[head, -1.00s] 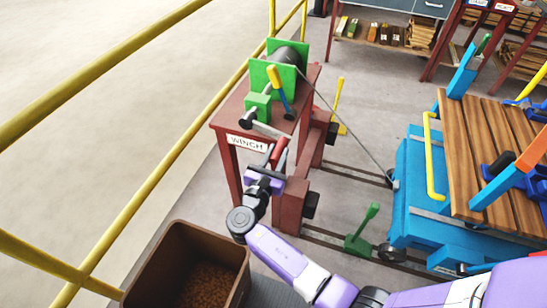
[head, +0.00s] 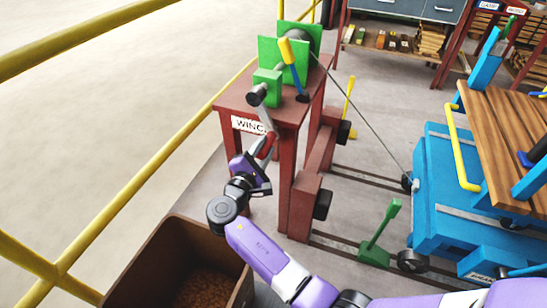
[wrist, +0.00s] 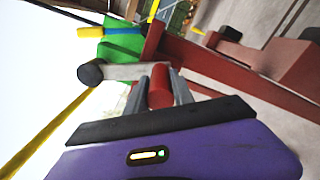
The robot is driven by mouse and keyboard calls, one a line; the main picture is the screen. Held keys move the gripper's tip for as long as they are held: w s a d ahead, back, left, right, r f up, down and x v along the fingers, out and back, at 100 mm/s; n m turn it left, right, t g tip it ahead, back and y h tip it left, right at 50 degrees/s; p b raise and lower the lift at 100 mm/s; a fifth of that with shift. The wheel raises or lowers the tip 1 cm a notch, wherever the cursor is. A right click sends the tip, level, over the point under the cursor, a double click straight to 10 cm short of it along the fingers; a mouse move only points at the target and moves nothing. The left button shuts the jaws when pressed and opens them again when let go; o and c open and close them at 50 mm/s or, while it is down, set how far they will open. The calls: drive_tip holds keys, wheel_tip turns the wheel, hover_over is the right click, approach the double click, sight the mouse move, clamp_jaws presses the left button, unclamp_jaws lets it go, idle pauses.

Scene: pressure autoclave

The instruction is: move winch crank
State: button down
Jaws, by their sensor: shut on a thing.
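The winch crank has a dark round hub (head: 257,95), a grey arm (head: 267,121) and a red handle (head: 266,146). It is on the front of the green winch (head: 268,82) on a dark red stand (head: 226,95) labelled WINCH. The crank arm hangs down and slightly right from the hub. My gripper (head: 260,152) is shut on the red handle. In the wrist view the red handle (wrist: 160,88) sits between the two grey fingers, with the crank arm (wrist: 122,71) running left to the hub (wrist: 91,73). The fingers partly hide the handle.
A cable (head: 360,110) runs from the winch to a blue cart (head: 440,215) at right. A yellow-and-blue lever (head: 289,52) stands beside the winch. A green floor lever (head: 382,235) is by the rails. A brown bin (head: 150,262) and yellow railing (head: 150,170) lie left.

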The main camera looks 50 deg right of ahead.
drive_tip(key=shift+w+a+f+m+b, duration=0.3)
drive_tip(key=shift+w+m+b, duration=0.5)
drive_tip(key=shift+b, duration=0.2)
drive_tip(key=shift+w+a+f+m+b, duration=0.15)
drive_tip(key=shift+w+a+m+b, duration=0.2)
drive_tip(key=shift+w+m+b, duration=0.5)
drive_tip(key=shift+w+a+f+m+b, duration=0.3)
drive_tip(key=shift+w+m+b, duration=0.45)
drive_tip(key=shift+b, duration=0.35)
drive_tip(key=shift+r, duration=0.1)
drive_tip(key=c, duration=1.1)
unclamp_jaws()
drive_tip(key=shift+a, duration=0.1)
drive_tip(key=p+v, duration=0.1)
drive_tip(key=v, duration=0.6)
drive_tip(key=shift+a+p, duration=0.25)
drive_tip(key=shift+p, duration=0.1)
drive_tip(key=shift+s, duration=0.1)
